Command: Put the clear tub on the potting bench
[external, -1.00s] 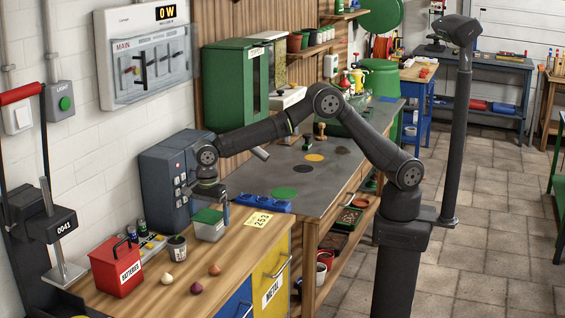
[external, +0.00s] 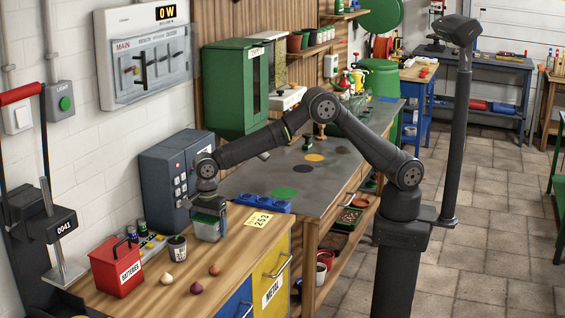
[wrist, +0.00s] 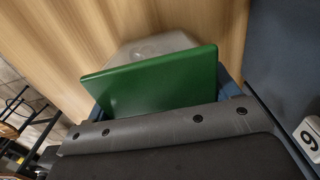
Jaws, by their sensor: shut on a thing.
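The clear tub (external: 207,232) with a green lid (external: 208,215) stands on the wooden workbench, near the corner beside the potting bench. My gripper (external: 209,213) is over the tub from above and shut on it. In the wrist view the green lid (wrist: 152,82) fills the space between the blue fingers, and the pale tub body (wrist: 155,46) shows beyond it. I cannot tell whether the tub is clear of the wood. The potting bench (external: 330,188) has a grey top, behind and to the right of the tub.

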